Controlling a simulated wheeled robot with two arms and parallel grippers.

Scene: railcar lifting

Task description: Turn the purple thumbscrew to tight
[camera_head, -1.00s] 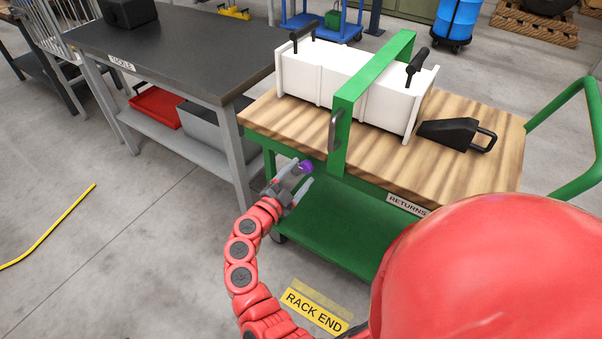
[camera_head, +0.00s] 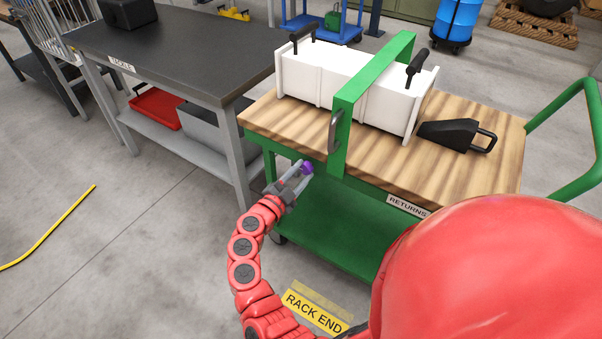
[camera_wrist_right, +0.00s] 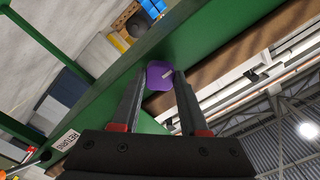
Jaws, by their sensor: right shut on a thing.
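The purple thumbscrew (camera_head: 306,167) sits at the near edge of the green cart, just below the wooden top and beside the foot of the green upright strap. My right gripper (camera_head: 298,174) is shut on the thumbscrew. In the right wrist view the thumbscrew (camera_wrist_right: 160,74) lies between the two fingertips of the right gripper (camera_wrist_right: 159,82), against a green face of the cart, with a small pale mark on it. My left gripper is not in view.
A white box (camera_head: 350,90) with black handles stands on the cart's wooden top (camera_head: 485,170) under the green strap (camera_head: 358,85). A black wedge (camera_head: 450,133) with a handle lies to its right. A dark-topped table (camera_head: 175,55) stands to the left.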

